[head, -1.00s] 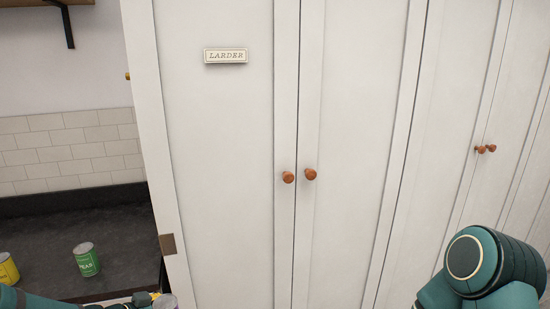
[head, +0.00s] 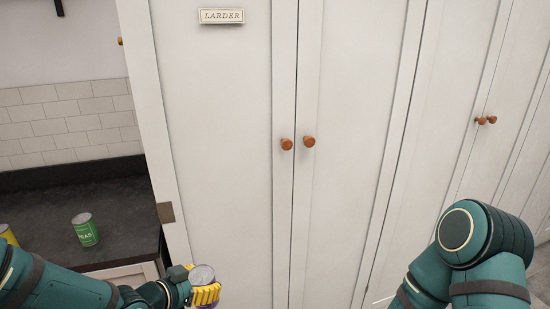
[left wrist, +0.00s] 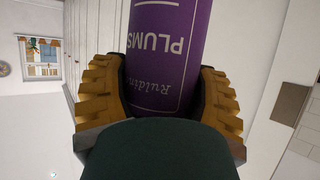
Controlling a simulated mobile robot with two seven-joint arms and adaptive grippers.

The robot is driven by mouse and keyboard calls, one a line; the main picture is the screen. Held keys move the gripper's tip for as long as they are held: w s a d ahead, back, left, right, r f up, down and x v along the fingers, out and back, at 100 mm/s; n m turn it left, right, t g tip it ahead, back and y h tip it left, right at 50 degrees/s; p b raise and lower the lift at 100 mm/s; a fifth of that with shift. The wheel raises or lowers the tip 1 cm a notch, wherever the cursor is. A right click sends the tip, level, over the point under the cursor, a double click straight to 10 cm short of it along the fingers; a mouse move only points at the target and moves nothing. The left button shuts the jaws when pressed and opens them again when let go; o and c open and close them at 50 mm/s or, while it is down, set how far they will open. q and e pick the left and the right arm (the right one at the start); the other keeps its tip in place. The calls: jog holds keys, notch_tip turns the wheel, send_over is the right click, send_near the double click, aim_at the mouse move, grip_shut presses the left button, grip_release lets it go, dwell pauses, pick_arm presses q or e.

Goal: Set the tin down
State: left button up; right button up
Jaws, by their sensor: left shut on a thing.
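A purple tin labelled PLUMS (left wrist: 165,45) is held between the yellow fingers of my left gripper (left wrist: 160,95) in the left wrist view. In the head view the tin's silver lid (head: 202,273) shows at the end of my left arm, with my left gripper (head: 204,292) around it. The tin is in front of the larder doors, to the right of the dark worktop (head: 120,235). My right arm shows at the lower right of the head view, but its gripper is out of view.
A green PEAS tin (head: 84,230) stands on the worktop, and a yellow tin (head: 8,234) is at the left edge. Closed white larder doors (head: 220,150) with wooden knobs fill the middle. The worktop right of the green tin is clear.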

aim_at(197, 276)
pick_arm(q)
notch_tip(197, 276, up, 3)
jog(key=shift+a+r+n+t+y, duration=0.1)
jog(key=shift+n+t+y, duration=0.5)
jog(key=shift+n+y, duration=0.45)
jog(key=shift+s+a+r+n+y, duration=0.2)
jog(key=shift+r+n+y, duration=0.15)
jog(key=shift+n+y, duration=0.15)
jog(key=shift+s+a+r+n+y, duration=0.1)
jog(key=shift+s+r+n+y, duration=0.05)
jog(key=shift+r+n+y, duration=0.25)
jog(key=shift+w+f, duration=0.1)
